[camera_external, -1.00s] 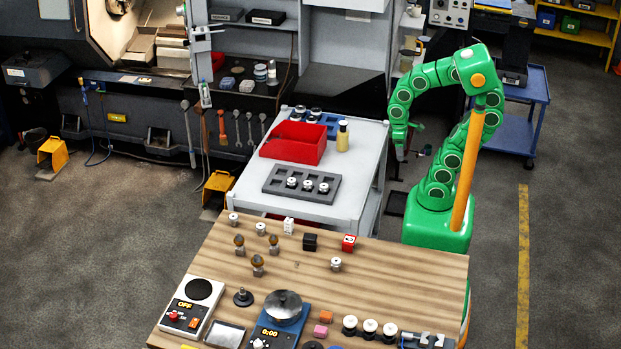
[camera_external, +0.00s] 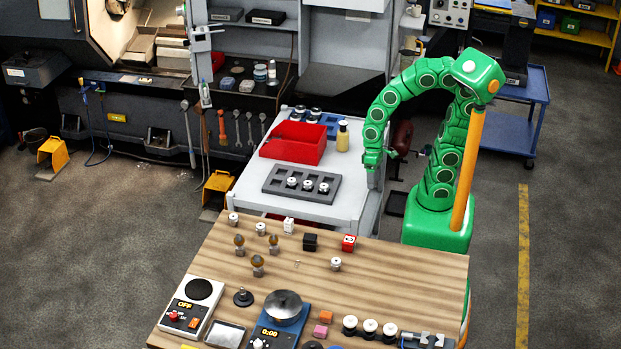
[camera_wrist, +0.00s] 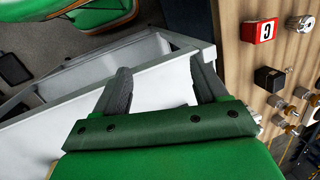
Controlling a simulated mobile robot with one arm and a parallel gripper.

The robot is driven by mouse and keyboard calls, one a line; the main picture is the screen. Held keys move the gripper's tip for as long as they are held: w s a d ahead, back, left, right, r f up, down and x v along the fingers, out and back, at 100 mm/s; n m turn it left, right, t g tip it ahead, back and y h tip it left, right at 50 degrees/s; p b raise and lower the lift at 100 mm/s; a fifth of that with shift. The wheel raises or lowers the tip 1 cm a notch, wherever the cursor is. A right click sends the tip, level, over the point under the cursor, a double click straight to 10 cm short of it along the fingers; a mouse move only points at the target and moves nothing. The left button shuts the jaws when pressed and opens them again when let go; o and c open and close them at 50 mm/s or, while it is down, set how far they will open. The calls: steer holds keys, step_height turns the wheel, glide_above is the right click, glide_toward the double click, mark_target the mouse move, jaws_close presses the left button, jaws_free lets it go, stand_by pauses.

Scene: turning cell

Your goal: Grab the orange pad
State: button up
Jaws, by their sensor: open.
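The orange pad (camera_external: 326,317) is a small orange block. It lies near the front edge of the wooden table (camera_external: 400,268), just above a pink pad (camera_external: 320,330) in the external view. My gripper (camera_external: 372,182) hangs in the air by the right side of the grey cart, well behind the orange pad. In the wrist view my gripper (camera_wrist: 160,72) has its two dark fingers spread apart with nothing between them. The orange pad does not show in the wrist view.
A blue scale (camera_external: 282,318) stands left of the orange pad, and several white-topped round parts (camera_external: 370,328) stand to its right. A black block (camera_external: 310,242) and a red block (camera_external: 349,243) sit at the table's back. The cart holds a red bin (camera_external: 293,143).

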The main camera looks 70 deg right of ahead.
steer(key=w+d+n+t+h, duration=0.3)
steer(key=w+n+t, duration=0.65)
steer(key=w, duration=1.15)
steer(key=w+a+r+n+t+y, duration=0.1)
steer(key=w+a+n+t, duration=0.1)
steer(key=w+a+n, duration=0.5)
steer(key=w+a+r+n+t+y, duration=0.2)
steer(key=w+a+n, duration=0.1)
steer(key=a+n, duration=0.7)
steer(key=a+n+y, duration=0.3)
steer(key=a+n, duration=0.3)
steer(key=a, duration=0.4)
steer(key=n+g+y, duration=0.8)
steer(key=n+g, duration=0.4)
steer(key=n, duration=1.1)
glide_toward(326, 317)
steer(key=shift+w+d+r, duration=0.15)
steer(key=shift+w+d, duration=0.1)
steer(key=shift+d, duration=0.3)
steer(key=shift+s+a, duration=0.1)
steer(key=shift+a, duration=0.1)
steer(key=shift+x, duration=1.2)
steer(key=shift+a+f, duration=0.9)
steer(key=shift+a, duration=0.05)
steer(key=shift+x, duration=1.25)
